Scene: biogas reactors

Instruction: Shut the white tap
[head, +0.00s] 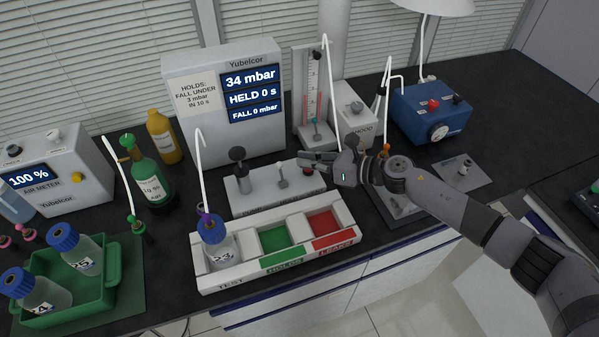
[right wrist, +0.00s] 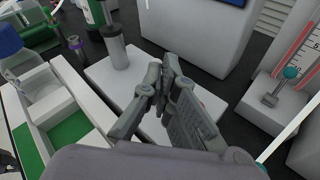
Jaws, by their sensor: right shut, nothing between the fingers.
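The white tap (head: 282,172) stands in the middle of a light grey block (head: 243,201), between a dark grey cylinder-topped fitting (head: 238,162) and a red knob (head: 309,168). Its small pale handle appears upright; I cannot tell whether it is open or shut. My right gripper (head: 306,160) is shut and empty, just right of the white tap and above the red knob's end of the block. In the right wrist view the shut fingers (right wrist: 162,85) are over the block (right wrist: 100,75) and hide the tap. My left gripper is not in view.
A white three-part tray (head: 277,286) lies in front of the block, with a blue-capped bottle (head: 222,248) in its left compartment. The display unit (head: 222,135) reading 34 mbar stands behind. A flow meter (head: 312,90) and blue pump (head: 432,112) stand right.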

